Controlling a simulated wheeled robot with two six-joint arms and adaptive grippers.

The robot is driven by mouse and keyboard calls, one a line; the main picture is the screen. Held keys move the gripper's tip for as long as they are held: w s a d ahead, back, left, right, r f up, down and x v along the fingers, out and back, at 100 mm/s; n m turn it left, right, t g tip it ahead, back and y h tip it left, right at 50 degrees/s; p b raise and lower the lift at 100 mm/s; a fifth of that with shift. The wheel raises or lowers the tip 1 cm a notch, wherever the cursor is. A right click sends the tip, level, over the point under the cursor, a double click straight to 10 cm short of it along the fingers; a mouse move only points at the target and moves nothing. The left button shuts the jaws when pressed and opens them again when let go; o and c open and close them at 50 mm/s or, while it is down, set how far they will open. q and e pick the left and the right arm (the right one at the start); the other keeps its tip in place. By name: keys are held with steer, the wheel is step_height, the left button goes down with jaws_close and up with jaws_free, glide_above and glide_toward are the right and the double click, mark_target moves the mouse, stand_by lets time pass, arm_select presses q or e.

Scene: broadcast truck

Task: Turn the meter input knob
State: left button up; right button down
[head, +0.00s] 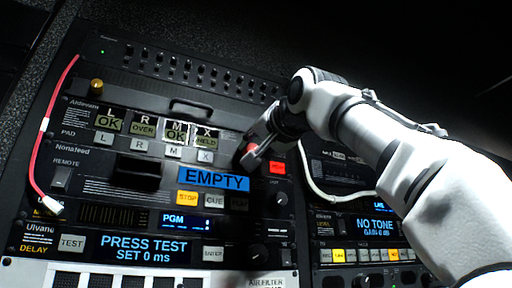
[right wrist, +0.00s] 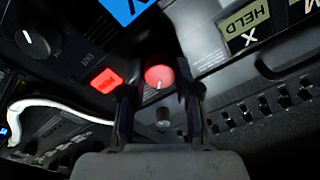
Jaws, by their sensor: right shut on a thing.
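The knob's pointer runs toward the bottom of the wrist picture. My left gripper is in neither view.
A lit red button (head: 277,168) is right beside the gripper; it also shows in the right wrist view (right wrist: 107,80). A black knob (head: 281,199) sits below it. A white cable (head: 312,185) hangs to the right and a red cable (head: 47,125) at the left.

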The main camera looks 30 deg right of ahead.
steer(key=c, duration=0.8)
jaws_free()
steer(key=shift+w, duration=0.15)
steer(key=shift+w+f, duration=0.1)
steer(key=shift+w, duration=0.05)
